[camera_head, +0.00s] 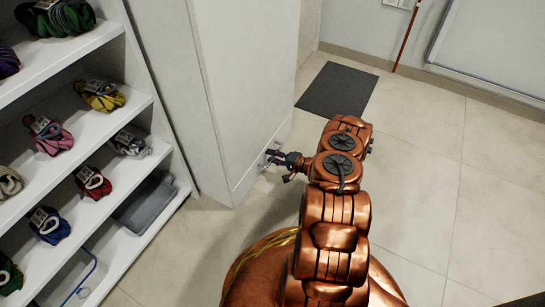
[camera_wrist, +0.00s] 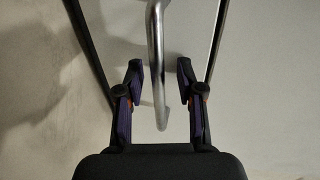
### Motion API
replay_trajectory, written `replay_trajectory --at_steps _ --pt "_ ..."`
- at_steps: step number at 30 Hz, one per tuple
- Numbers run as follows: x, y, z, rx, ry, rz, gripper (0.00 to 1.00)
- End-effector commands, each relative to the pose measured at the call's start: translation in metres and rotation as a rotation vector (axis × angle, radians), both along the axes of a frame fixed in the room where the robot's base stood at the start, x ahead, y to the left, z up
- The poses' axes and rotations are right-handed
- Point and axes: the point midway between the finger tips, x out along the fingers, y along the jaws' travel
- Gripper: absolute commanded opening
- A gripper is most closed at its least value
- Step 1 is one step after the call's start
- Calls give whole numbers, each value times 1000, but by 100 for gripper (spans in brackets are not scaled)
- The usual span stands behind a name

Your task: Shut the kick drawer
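The kick drawer's pale front (camera_head: 243,184) is low on the tall white cabinet, near the floor. How far it stands out from the cabinet cannot be told. My gripper (camera_head: 270,160) is at this low front in the head view. In the wrist view my gripper (camera_wrist: 160,70) is open, with one dark finger on each side of a bent metal handle bar (camera_wrist: 155,30). The fingers look apart from the bar, with gaps on both sides. Dark lines run beside the pale panel behind the bar. In the head view the handle is mostly hidden by the fingers.
The tall white cabinet (camera_head: 235,80) rises above the drawer. Open shelves (camera_head: 75,125) with bundled coloured items and a grey tray (camera_head: 147,204) stand at left. A dark mat (camera_head: 338,90) lies on the floor behind. Tiled floor (camera_head: 440,190) at right is clear.

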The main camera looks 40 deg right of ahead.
Motion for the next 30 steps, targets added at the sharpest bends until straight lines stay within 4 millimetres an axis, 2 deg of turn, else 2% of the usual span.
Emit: replay_trajectory --at_steps 5,8,21,30 --pt "-6 -4 2 0 0 -1 37" --pt "-18 -10 4 -1 0 -3 37" --pt "-87 -44 21 1 -1 -3 37" --pt "-104 -52 25 1 -1 1 37"
